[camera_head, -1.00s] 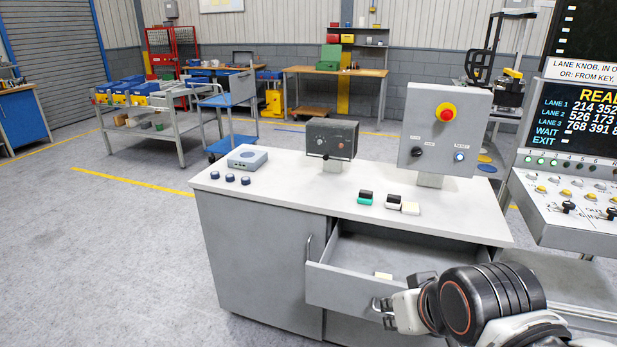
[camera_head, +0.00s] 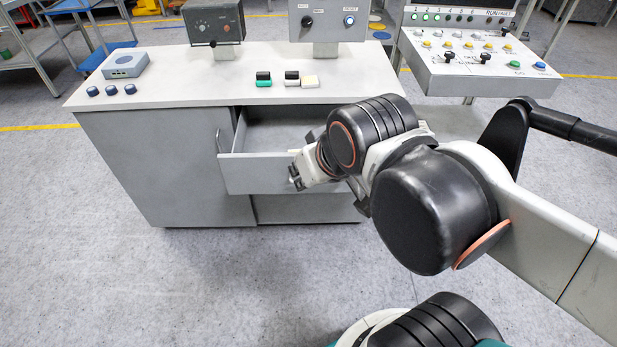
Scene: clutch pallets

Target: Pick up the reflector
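I cannot tell for sure which thing is the reflector. On the grey cabinet's top (camera_head: 180,100) lie a black and green block (camera_head: 264,79), a black and white block (camera_head: 292,79) and a pale cream block (camera_head: 310,81). The drawer (camera_head: 255,172) below stands open. A small pale block seen in it earlier is now hidden, or nearly so, behind my arm. My gripper (camera_head: 296,178) is at the drawer's front panel, close to where its handle is. Whether its fingers are closed on the handle is too small to tell.
A blue-grey box (camera_head: 125,64) and several dark blue knobs (camera_head: 112,90) are at the cabinet's left. A dark control box (camera_head: 214,22) and a grey panel (camera_head: 328,22) stand at the back. A sloped console (camera_head: 475,65) is at right. The floor in front is clear.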

